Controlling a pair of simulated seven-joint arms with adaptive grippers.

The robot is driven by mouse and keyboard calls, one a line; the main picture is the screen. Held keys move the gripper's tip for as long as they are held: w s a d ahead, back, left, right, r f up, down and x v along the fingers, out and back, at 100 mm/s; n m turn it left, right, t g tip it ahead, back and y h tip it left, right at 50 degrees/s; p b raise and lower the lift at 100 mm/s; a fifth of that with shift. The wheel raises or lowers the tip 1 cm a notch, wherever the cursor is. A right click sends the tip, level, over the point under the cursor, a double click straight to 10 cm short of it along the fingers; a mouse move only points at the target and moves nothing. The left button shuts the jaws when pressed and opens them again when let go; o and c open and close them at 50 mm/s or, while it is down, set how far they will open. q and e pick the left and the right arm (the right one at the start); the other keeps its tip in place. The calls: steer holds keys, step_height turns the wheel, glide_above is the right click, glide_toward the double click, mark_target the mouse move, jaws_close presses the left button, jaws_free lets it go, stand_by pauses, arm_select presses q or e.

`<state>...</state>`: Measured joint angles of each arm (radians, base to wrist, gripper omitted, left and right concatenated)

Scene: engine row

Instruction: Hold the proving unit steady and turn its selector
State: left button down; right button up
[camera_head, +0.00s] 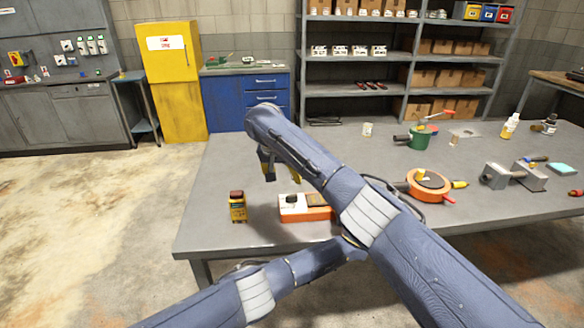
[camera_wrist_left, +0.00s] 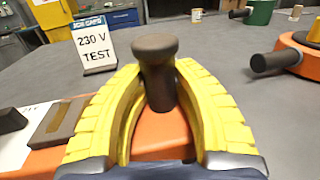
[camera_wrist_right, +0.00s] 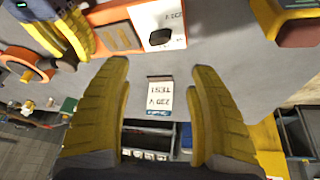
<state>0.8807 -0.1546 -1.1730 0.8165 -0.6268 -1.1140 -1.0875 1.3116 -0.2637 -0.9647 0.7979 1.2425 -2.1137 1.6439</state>
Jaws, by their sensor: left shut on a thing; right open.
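The proving unit (camera_head: 312,214) is an orange box with a white panel, lying on the table near its front edge. Its black selector knob (camera_head: 292,198) also shows in the right wrist view (camera_wrist_right: 160,36). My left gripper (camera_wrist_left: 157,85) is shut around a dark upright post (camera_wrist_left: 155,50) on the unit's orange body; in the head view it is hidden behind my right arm. My right gripper (camera_head: 267,170) is open and empty above the table, beyond the unit. In the right wrist view a "230 V TEST" card (camera_wrist_right: 159,97) shows between its fingers.
A yellow handheld tester (camera_head: 237,208) stands left of the unit, near the table (camera_head: 215,180) edge. An orange round device (camera_head: 429,181), a green container (camera_head: 419,138) and grey metal blocks (camera_head: 528,176) stand to the right. The back left tabletop is clear.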

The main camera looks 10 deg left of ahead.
steer(key=shift+w+d+r+n+g+y, duration=0.25)
steer(key=shift+d+r+n+y, duration=0.25)
steer(key=shift+n, duration=1.75)
steer(key=shift+w+d+r+n+g+y, duration=0.25)
steer(key=shift+n+y, duration=0.3)
steer(key=shift+n, duration=1.75)
steer(key=shift+w+d+r+n+g+y, duration=0.2)
steer(key=shift+d+r+n+y, duration=0.25)
steer(key=shift+n, duration=1.8)
steer(key=shift+a, duration=0.1)
